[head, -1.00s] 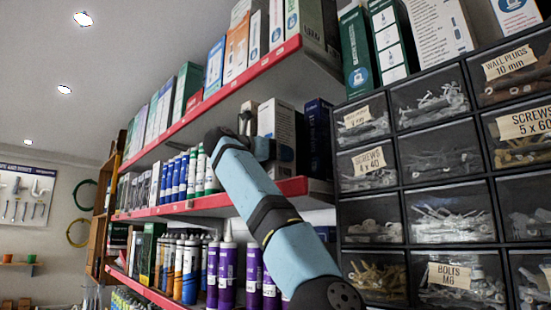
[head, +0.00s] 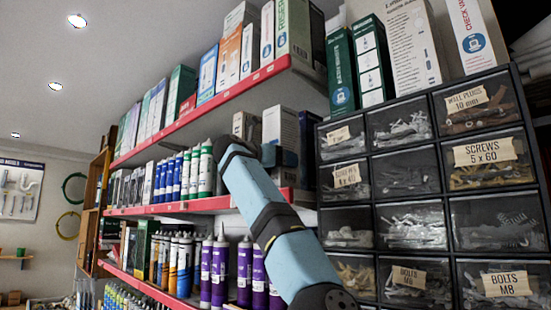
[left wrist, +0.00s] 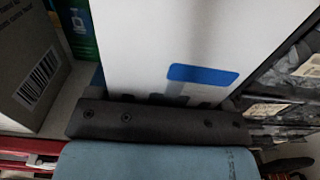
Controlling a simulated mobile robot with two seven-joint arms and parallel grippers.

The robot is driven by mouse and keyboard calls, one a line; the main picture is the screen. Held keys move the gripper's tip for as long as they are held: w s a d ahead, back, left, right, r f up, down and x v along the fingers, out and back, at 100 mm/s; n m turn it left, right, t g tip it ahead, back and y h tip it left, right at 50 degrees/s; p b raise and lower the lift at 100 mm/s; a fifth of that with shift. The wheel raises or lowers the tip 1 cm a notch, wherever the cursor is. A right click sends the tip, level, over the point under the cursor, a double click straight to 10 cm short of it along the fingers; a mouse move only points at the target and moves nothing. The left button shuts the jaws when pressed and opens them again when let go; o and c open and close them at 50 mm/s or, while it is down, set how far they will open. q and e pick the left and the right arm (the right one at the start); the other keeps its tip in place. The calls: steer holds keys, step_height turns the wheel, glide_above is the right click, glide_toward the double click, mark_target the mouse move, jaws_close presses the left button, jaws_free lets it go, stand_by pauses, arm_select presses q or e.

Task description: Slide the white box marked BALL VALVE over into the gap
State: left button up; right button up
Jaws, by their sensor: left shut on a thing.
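The white box (head: 280,126) stands upright on the middle red-edged shelf, near its right end. Its lettering is too small to read in the head view. My left gripper (head: 276,156) reaches in at its lower front and is shut on it. In the left wrist view the white box (left wrist: 150,45) rises straight from my left gripper (left wrist: 165,100), with a blue patch on its face; the fingers are mostly hidden. My right gripper is not in view.
A beige-grey box (head: 246,125) stands left of the white box, with some space between them in the wrist view. A dark blue box (head: 307,140) is close on the right. The drawer cabinet (head: 430,185) stands right of the shelf. Tubes (head: 185,172) crowd the shelf's left.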

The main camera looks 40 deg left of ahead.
arm_select(q)
steer(key=shift+w+d, duration=0.1)
steer(key=shift+d, duration=0.35)
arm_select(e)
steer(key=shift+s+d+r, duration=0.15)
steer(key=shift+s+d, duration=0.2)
arm_select(q)
steer(key=shift+a, duration=0.1)
steer(key=o, duration=1.3)
steer(key=shift+o, duration=0.2)
steer(key=shift+s+f, duration=0.1)
steer(key=shift+s, duration=0.4)
steer(key=s+a+b, duration=0.1)
steer(key=s+b, duration=0.3)
steer(key=s, duration=0.8)
steer(key=shift+s, duration=0.4)
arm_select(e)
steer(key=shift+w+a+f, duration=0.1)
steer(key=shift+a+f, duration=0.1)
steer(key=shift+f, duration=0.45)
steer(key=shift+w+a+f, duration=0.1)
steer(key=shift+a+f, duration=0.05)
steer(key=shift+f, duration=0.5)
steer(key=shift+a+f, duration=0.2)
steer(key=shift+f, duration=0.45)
arm_select(q)
steer(key=shift+a, duration=0.1)
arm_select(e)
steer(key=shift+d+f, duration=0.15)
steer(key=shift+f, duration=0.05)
